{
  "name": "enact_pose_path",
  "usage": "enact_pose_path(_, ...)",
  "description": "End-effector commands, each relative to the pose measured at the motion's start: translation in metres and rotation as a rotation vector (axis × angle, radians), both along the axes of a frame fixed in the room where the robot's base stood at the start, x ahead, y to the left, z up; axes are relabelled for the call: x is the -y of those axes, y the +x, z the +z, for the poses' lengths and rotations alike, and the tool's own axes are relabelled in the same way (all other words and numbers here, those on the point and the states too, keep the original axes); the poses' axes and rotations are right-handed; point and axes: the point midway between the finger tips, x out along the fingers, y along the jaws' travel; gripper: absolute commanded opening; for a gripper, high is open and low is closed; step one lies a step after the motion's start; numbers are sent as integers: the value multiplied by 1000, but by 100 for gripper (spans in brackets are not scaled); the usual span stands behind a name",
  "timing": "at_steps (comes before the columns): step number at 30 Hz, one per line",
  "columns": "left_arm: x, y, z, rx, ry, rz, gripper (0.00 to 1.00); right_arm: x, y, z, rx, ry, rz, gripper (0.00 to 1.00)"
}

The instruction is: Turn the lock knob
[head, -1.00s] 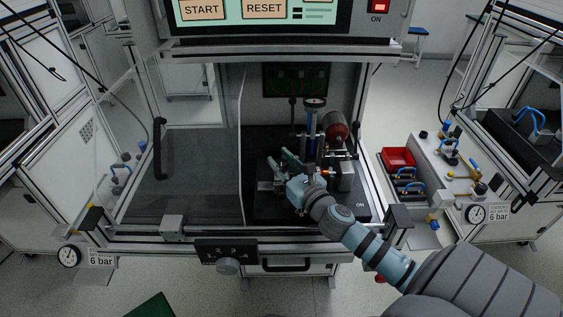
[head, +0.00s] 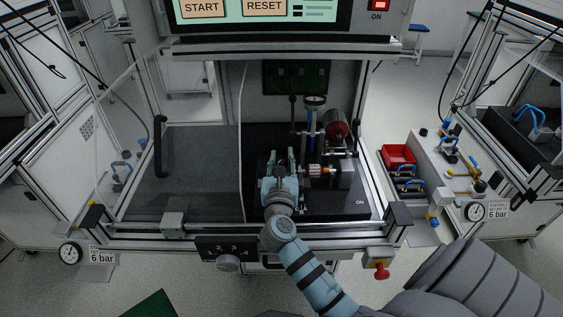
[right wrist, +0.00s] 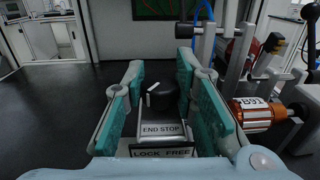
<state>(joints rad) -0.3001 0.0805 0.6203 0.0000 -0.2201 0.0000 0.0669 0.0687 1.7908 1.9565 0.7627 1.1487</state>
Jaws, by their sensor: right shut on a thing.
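The lock knob (right wrist: 166,98) is black with a white mark on its top and shows in the right wrist view. It stands behind a block with an "END STOP" label (right wrist: 162,129) and a "LOCK FREE" label (right wrist: 162,152). My right gripper (right wrist: 160,84) has its teal fingers on both sides of the knob and is shut on it. In the head view, my right gripper (head: 282,160) reaches into the test cabinet from the front; it hides the knob there. My left gripper is not in view.
A rotor labelled B93 (right wrist: 255,113) lies close to the right of my right gripper. A gauge post (head: 314,120) and a dark red cylinder (head: 336,126) stand behind it. A clear panel (head: 241,150) is on the left. The cabinet's front rail (head: 180,236) runs below my arm.

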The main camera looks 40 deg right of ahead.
Motion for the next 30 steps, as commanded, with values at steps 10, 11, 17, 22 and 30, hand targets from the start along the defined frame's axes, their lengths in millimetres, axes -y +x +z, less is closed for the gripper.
enact_pose_path(10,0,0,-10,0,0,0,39,0,0,-1,1,1,-105,0)
enact_pose_path(11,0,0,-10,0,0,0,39,0,0,-1,2,1,-108,0)
enact_pose_path(17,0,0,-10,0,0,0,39,0,0,0,1,0,-113,0)
enact_pose_path(22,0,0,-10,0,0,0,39,0,0,0,1,0,-113,0)
enact_pose_path(30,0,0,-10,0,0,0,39,0,0,0,1,-1,-112,47)
